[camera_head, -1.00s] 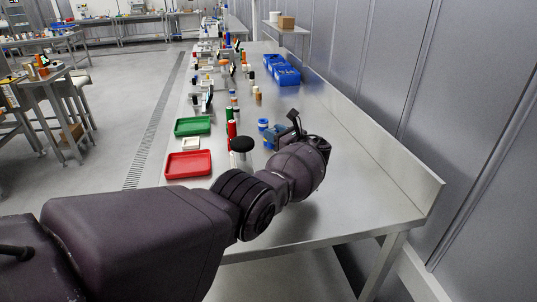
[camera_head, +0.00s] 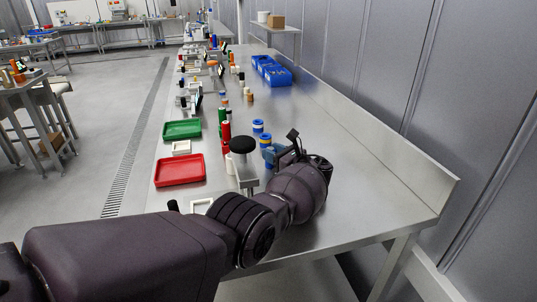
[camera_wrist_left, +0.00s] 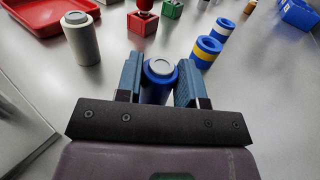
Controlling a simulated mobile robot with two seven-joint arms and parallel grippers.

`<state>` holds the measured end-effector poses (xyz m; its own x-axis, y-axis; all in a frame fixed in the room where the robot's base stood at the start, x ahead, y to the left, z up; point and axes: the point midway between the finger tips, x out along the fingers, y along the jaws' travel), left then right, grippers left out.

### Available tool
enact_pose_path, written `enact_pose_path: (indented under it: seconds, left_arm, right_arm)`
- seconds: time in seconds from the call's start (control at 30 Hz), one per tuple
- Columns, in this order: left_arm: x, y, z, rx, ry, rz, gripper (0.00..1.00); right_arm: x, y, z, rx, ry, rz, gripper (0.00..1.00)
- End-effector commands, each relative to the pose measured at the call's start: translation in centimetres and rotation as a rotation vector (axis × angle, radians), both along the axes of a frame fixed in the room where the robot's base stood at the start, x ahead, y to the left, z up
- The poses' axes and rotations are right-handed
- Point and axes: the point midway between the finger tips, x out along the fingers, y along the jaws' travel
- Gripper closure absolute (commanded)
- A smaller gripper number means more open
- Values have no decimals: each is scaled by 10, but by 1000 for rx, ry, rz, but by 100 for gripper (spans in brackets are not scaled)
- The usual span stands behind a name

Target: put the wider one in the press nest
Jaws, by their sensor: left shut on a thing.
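My left gripper (camera_head: 272,153) is over the near part of the steel bench. In the left wrist view its blue fingers (camera_wrist_left: 159,82) are shut on a blue cylinder with a grey top (camera_wrist_left: 160,70). The cylinder's lower part is hidden by the gripper. A white cylinder with a grey top (camera_wrist_left: 80,38) stands apart to the left. A press-like stand with a round black knob (camera_head: 244,145) rises left of the gripper. A small white frame (camera_head: 201,206) lies near the bench's front; I cannot tell if it is the nest. My right gripper is not in view.
A red tray (camera_head: 180,171) and a green tray (camera_head: 182,130) lie on the left. Blue bins (camera_head: 272,72) are farther back. The right of the bench (camera_head: 380,180) is clear.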

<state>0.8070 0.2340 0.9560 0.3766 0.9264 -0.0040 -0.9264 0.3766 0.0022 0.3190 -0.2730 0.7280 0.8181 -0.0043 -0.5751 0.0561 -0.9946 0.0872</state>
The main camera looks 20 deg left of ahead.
Motion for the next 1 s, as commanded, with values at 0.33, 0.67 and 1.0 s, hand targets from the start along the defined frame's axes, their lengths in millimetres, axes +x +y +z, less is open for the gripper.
enact_pose_path:
  seconds: [0.33,0.67,1.0]
  left_arm:
    - [0,-2,0,0,-3,0,91]
    - [0,-2,-2,0,-2,0,39]
    - [-1,-5,2,-1,-3,-1,39]
  right_arm:
    - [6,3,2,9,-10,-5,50]
    - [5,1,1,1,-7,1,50]
    - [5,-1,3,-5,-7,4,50]
